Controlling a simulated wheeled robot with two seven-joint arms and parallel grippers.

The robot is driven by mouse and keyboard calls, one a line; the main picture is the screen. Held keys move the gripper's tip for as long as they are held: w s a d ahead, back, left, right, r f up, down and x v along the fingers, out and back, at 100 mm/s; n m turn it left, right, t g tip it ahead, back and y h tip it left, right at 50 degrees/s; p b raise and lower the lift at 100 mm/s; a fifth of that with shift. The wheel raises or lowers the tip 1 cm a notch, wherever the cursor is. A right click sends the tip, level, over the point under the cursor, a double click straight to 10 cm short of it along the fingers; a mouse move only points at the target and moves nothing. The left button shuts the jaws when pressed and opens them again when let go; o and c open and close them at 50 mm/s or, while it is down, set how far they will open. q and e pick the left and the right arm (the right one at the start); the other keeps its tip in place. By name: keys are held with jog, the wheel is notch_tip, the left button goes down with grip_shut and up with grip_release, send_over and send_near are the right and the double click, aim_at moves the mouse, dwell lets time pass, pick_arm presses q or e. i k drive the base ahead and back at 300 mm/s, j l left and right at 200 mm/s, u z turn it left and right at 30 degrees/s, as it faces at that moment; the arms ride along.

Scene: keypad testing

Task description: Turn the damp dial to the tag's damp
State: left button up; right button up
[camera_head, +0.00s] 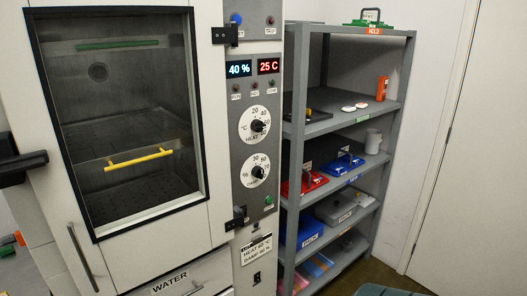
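The damp dial (257,173) is a black knob on a round white scale marked in %, low on the grey control panel. I cannot tell exactly where its pointer stands. The blue damp display (238,69) reads 40 %. The white tag (257,251) below the panel has a HEAT line that seems to read 60 °C and a DAMP line that seems to read 90 %, in small print. My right gripper is not visible.
The similar heat dial (258,125) is just above, under the red 25 C display (268,66). The chamber door (213,150) is shut at left, with black hinges by the panel. A grey shelf rack (292,130) with several items stands close at right.

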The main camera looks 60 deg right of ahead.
aim_at(257, 172)
jog(key=z, duration=1.7)
